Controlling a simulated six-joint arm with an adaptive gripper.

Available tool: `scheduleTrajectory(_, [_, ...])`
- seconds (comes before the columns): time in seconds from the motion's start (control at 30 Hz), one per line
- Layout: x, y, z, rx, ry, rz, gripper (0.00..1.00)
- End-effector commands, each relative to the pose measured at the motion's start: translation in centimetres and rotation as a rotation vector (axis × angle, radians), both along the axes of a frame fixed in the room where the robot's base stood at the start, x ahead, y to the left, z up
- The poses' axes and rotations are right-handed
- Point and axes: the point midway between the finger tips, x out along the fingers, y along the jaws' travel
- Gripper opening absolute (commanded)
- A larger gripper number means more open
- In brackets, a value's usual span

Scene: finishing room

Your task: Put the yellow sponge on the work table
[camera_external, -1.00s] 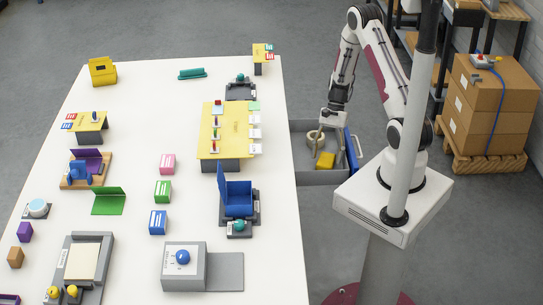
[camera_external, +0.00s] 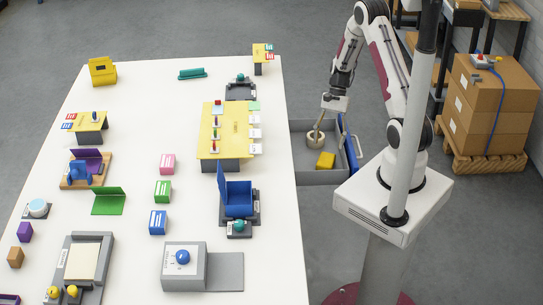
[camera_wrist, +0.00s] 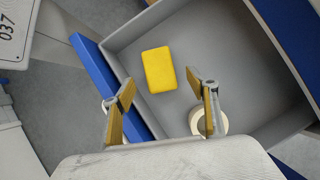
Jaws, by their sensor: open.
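The yellow sponge (camera_external: 325,160) lies flat on the floor of a grey open drawer or bin (camera_external: 322,178) to the right of the white work table (camera_external: 276,200). In the wrist view the sponge (camera_wrist: 158,70) lies beyond my fingertips, near the bin's left wall. My gripper (camera_wrist: 161,84) is open and empty, with its two tan fingers spread apart. In the external view my gripper (camera_external: 322,116) hangs above the far part of the bin, clear of the sponge. Nothing hides the sponge.
A roll of tape (camera_external: 314,140) stands in the bin beside the sponge; it shows behind my right finger in the wrist view (camera_wrist: 221,122). A blue panel (camera_external: 350,152) edges the bin. The table holds many fixtures and coloured blocks; its right edge strip is clear.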

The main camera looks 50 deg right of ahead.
Motion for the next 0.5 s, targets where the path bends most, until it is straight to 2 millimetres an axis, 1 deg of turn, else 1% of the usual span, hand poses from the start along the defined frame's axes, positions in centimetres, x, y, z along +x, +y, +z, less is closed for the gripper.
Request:
scheduleTrajectory(0.17, [0.0,0.0,0.1,-0.001,-0.001,0.002,0.58])
scheduleTrajectory(0.27, [0.1,0.1,0.4,-0.005,-0.009,0.01,0.58])
scheduleTrajectory(0.37, [0.2,0.2,1.1,-0.012,-0.023,0.027,0.58])
scheduleTrajectory(0.5, [0.4,0.5,3.0,-0.032,-0.059,0.072,0.58])
